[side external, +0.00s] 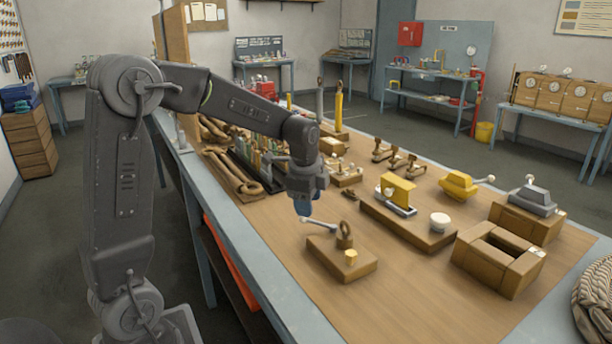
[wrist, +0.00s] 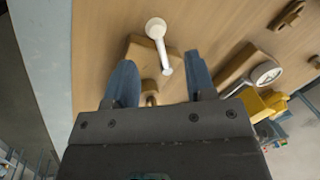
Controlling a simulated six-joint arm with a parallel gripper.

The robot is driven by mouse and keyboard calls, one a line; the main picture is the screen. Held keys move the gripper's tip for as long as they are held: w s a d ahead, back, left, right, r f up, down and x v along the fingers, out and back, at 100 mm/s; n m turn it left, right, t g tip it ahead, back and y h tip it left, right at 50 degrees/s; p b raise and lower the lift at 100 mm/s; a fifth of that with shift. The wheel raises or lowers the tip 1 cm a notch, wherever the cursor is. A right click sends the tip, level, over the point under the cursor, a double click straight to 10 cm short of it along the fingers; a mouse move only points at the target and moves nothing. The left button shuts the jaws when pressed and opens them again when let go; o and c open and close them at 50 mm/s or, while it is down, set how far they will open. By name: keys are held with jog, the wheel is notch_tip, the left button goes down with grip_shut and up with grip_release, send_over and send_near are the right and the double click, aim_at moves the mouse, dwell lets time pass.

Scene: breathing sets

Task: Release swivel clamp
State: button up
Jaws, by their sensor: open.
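The swivel clamp sits on a wooden block (side external: 330,264) on the bench; the block also shows in the wrist view (wrist: 137,52). Its pale lever (side external: 321,226) sticks out to the left in the side view, beside an upright brown ring (side external: 345,236) and a small yellow piece (side external: 351,257). My gripper (side external: 304,208) points down just above the lever's left end. In the wrist view the lever (wrist: 161,50), with a round white end, reaches into the gap between my open blue fingers (wrist: 160,76). I cannot tell whether they touch it. My fingers hold nothing visible.
Right of the clamp stand a wooden board (side external: 408,228) with a yellow device (side external: 396,190) and white knob (side external: 440,220), and a hollow wooden box (side external: 497,261). A tray of tools (side external: 250,170) lies behind my gripper. The bench front is clear.

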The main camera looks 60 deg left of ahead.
notch_tip(320, 180, up, 9)
jog(key=s+d, duration=0.1)
jog(key=shift+s+f, duration=0.2)
jog(key=s+d+f+n+t, duration=0.1)
jog(key=s+d+n+t, duration=0.1)
jog(key=s+d+n, duration=0.3)
jog(key=s+d+f+n+t+h, duration=0.1)
jog(key=s+d+n, duration=0.4)
jog(key=s+d, duration=0.4)
jog(key=s, duration=0.3)
jog(key=shift+s+f+t, duration=0.3)
jog(key=shift+f+t, duration=0.1)
